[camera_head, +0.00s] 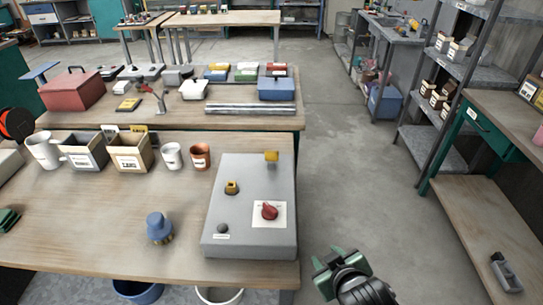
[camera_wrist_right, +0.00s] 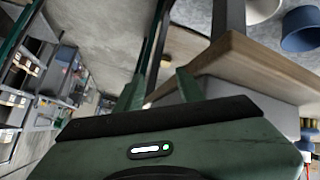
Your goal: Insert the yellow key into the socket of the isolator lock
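A grey control box (camera_head: 240,245) lies on the near wooden table at its right end. A small yellow piece (camera_head: 271,156), which looks like the yellow key, stands up at the far right of the box top. A yellow-and-black fitting (camera_head: 231,187), possibly the isolator lock, sits at the left of the top; its socket is too small to make out. A red rotary knob (camera_head: 268,211) is on a white plate. My right gripper (camera_head: 331,261) is off the table's right edge, beside the box, open and empty; its fingers (camera_wrist_right: 160,90) show apart in the wrist view. My left gripper is not in view.
A blue knob-like object (camera_head: 159,228) stands left of the box. Cups and two labelled bins (camera_head: 130,152) line the table's back. A second table with a red toolbox (camera_head: 72,90) is behind. Open floor lies right, before the shelves (camera_head: 450,70).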

